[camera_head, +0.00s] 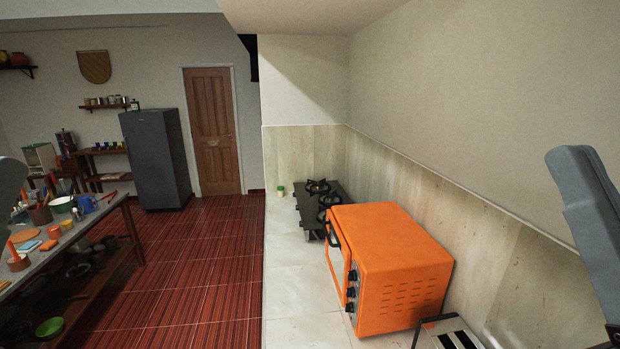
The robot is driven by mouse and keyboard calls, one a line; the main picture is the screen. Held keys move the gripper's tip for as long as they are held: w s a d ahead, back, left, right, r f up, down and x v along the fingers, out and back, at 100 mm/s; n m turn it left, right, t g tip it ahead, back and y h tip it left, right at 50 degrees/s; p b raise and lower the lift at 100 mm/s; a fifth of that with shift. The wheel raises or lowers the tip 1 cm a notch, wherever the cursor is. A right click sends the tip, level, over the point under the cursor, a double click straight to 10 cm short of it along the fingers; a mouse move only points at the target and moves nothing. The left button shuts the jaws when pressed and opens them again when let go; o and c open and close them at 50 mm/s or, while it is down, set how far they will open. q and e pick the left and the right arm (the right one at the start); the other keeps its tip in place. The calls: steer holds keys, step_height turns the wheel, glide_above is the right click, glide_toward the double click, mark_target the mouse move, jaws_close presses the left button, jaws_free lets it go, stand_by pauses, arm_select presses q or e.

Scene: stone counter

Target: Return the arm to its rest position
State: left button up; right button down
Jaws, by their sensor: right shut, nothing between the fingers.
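My right arm (590,225) comes down along the right edge of the head view as a grey link. The dark end of my right gripper (612,334) shows at the lower right edge, mostly cut off by the frame. It is shut and empty, and stands apart from the orange oven to its left. A pale grey rounded part of mine shows at the left edge. My left gripper is not in view.
An orange toaster oven (403,262) stands on the stone counter (292,285), with a toaster (450,335) in front of it. A black gas hob (312,212) lies behind the oven. The counter's left strip is clear. A cluttered table (75,237) stands at left.

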step_height(320, 180, up, 15)
steer(key=p, duration=1.2)
steer(key=shift+f, duration=0.2)
steer(key=shift+d, duration=0.1)
stand_by(0.3)
